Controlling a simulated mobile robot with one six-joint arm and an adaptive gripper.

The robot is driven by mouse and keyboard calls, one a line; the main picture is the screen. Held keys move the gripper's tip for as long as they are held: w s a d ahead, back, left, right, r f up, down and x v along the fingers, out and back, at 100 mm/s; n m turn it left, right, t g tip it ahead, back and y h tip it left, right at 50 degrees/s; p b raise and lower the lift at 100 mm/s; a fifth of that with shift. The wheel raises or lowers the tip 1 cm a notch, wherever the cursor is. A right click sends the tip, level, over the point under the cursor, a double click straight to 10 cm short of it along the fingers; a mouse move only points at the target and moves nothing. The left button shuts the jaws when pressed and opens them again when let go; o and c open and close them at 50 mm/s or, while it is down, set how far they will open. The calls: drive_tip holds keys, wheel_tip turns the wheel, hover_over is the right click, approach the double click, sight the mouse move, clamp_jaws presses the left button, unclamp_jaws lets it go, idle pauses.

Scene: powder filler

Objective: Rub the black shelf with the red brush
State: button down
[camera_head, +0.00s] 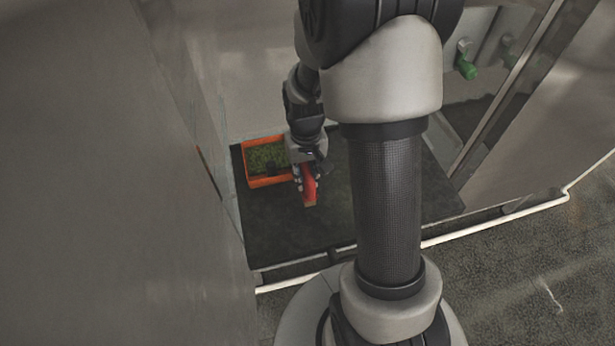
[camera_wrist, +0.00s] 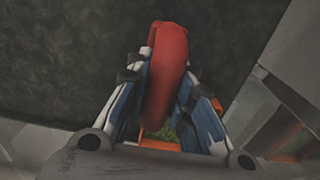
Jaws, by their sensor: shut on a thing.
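The red brush (camera_head: 309,189) is in my gripper (camera_head: 304,178), which is shut on it, above the black shelf. In the wrist view the brush (camera_wrist: 166,75) lies between both fingers of my gripper (camera_wrist: 165,90), its rounded red end pointing away from the wrist. The black shelf (camera_head: 290,225) is a dark flat surface at the bottom of the metal enclosure; it also fills much of the wrist view (camera_wrist: 70,60). I cannot tell whether the brush touches the shelf. The brush's underside is hidden.
An orange tray with a green inside (camera_head: 247,180) stands on the shelf just left of my gripper. Metal walls (camera_head: 185,190) close in on the left and at the back. Green knobs (camera_head: 466,68) are on the back right. The shelf's front part is bare.

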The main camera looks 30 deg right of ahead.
drive_tip(key=shift+r+p, duration=0.8)
drive_tip(key=shift+r, duration=0.55)
